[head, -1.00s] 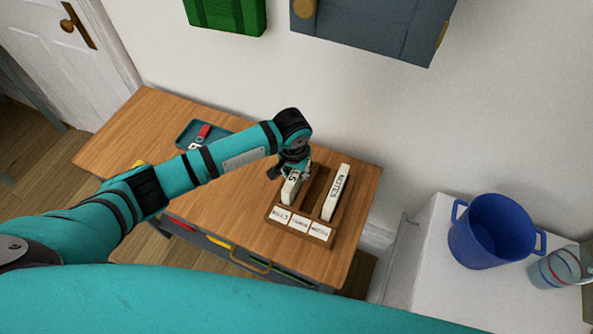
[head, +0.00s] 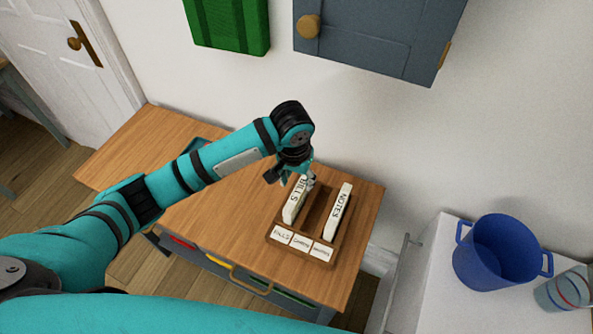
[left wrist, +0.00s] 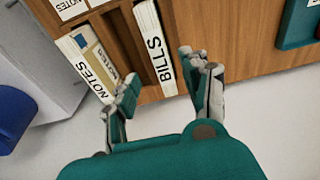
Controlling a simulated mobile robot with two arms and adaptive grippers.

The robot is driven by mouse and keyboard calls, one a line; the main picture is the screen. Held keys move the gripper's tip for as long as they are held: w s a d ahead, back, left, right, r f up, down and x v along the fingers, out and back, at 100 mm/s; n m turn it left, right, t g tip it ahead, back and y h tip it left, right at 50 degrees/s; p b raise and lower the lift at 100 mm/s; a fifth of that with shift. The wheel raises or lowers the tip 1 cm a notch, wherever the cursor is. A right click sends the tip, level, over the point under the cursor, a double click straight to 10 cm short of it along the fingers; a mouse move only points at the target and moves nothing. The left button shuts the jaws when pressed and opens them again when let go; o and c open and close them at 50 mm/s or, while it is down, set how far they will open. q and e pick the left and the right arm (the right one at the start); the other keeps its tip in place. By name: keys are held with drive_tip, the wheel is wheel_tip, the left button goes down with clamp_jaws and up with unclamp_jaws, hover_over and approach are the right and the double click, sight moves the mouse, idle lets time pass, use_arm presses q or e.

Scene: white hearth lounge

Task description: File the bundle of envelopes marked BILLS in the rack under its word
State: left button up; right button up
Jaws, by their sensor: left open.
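The wooden rack (head: 328,255) stands on the wooden desk, with white word labels along its front edge. The white BILLS bundle (head: 293,204) stands in the rack's left slot, behind the label that reads BILLS (head: 282,236). My left gripper (head: 291,180) is open at the far end of this bundle. In the left wrist view, the BILLS bundle (left wrist: 152,40) lies in line with the gap between the parted fingers of my left gripper (left wrist: 161,72), with space at either side. My right gripper is not in view.
The NOTES bundle (head: 338,211) fills the rack's right slot; the middle slot is empty. A blue-grey wall cabinet (head: 375,35) and a green case (head: 229,22) are above. A blue bucket (head: 497,255) stands on a white surface at right.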

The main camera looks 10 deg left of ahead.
use_arm(q)
drive_tip(key=shift+s+r, duration=0.15)
drive_tip(key=shift+r, duration=1)
drive_tip(key=shift+s+r, duration=0.1)
drive_tip(key=shift+r, duration=1.05)
drive_tip(key=shift+f, duration=0.1)
